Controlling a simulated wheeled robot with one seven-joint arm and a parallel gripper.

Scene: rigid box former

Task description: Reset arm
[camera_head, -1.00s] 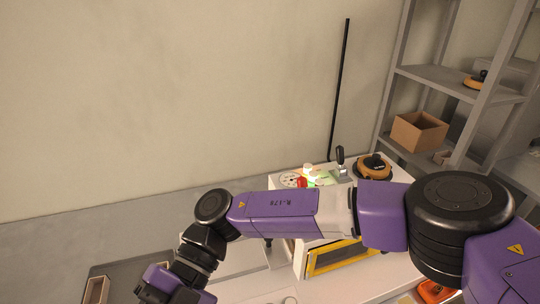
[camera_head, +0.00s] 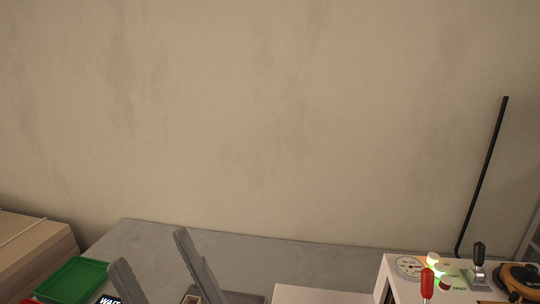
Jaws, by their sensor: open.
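My gripper (camera_head: 151,247) shows at the bottom left of the head view as two long grey fingers. They stand apart, open, with nothing visible between their tips. The fingers point up and away over the grey work surface. The rest of my arm is below the picture's edge and hidden.
A green tray (camera_head: 74,280) and a cardboard stack (camera_head: 36,248) are at the left. The plain wall fills the upper area.

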